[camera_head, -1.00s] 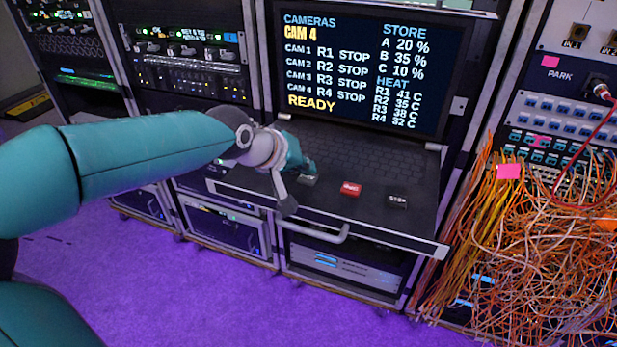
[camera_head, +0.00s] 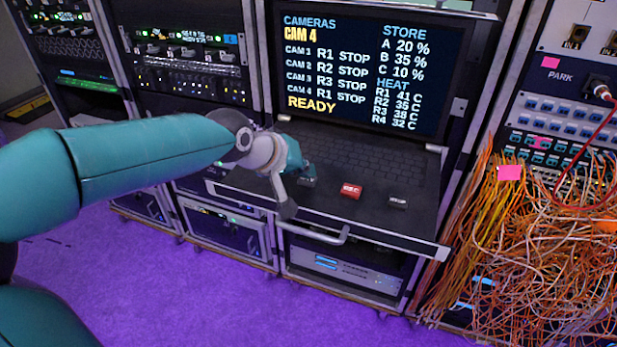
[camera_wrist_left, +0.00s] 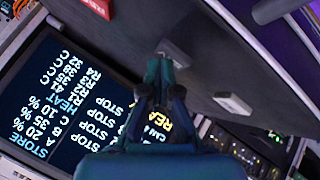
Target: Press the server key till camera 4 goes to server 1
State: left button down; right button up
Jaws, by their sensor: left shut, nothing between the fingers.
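The screen (camera_head: 365,70) shows CAM 4 at the top, the CAM 4 row reads R1 STOP, and READY stands below. A row of keys lies on the dark shelf under it. The grey key (camera_head: 308,182) left of the red key (camera_head: 350,190) is at my left gripper (camera_head: 306,171), whose fingers are shut and empty. In the left wrist view the fingertips (camera_wrist_left: 163,56) are right at this grey key (camera_wrist_left: 175,53) and partly cover its edge. I cannot read its label or tell how deep it is pressed. My right gripper is not in view.
A grey stop key (camera_head: 397,202) lies right of the red one. Another grey key (camera_wrist_left: 232,101) shows in the left wrist view. A keyboard (camera_head: 365,155) lies behind the keys, and a handle (camera_head: 315,234) runs along the shelf front. Tangled orange cables (camera_head: 540,260) hang at right.

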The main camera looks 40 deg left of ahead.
aim_at(305, 180)
pick_arm(q)
jog(key=shift+r+p, duration=0.4)
jog(key=shift+r, duration=0.3)
jog(key=shift+r+p, duration=1.9)
jog(key=shift+r, duration=0.65)
